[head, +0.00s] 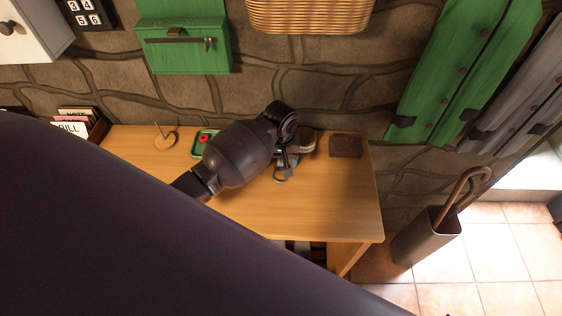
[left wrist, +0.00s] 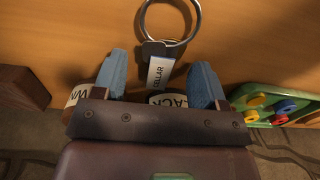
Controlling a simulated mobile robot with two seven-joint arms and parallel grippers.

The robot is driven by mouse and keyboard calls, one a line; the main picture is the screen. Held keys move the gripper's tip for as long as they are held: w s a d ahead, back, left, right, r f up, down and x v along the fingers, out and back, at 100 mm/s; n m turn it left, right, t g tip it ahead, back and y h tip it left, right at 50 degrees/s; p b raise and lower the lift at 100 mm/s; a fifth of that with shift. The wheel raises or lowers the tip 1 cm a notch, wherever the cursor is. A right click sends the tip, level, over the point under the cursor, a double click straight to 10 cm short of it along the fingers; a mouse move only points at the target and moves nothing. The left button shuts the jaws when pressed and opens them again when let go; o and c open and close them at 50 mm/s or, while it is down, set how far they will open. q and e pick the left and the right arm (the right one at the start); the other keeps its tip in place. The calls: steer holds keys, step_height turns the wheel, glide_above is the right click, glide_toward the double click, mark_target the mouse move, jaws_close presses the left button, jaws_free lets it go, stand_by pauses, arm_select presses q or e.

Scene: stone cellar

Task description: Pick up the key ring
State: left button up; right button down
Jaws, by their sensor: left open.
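The key ring (left wrist: 178,42) is a metal hoop with a dark fitting and a pale tag (left wrist: 159,73) reading "CELLAR". In the head view the key ring (head: 283,177) lies on the wooden table, just in front of my left gripper (head: 288,148). In the left wrist view my left gripper (left wrist: 158,78) is open, its two blue fingers apart. The tag appears between the fingertips and the hoop just beyond them. I cannot tell whether the fingers touch it. My right gripper is not in view.
Two labelled tins, one (left wrist: 168,99) partly reading "LACK", are close to the fingers. A green tray (head: 196,151) with coloured pieces and a brown flat block (head: 346,146) flank them. A spike holder (head: 164,141) stands left. The table (head: 320,205) front is clear.

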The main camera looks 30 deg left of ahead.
mark_target(281, 162)
arm_select(q)
steer(key=c, duration=1)
steer(key=shift+r, duration=5)
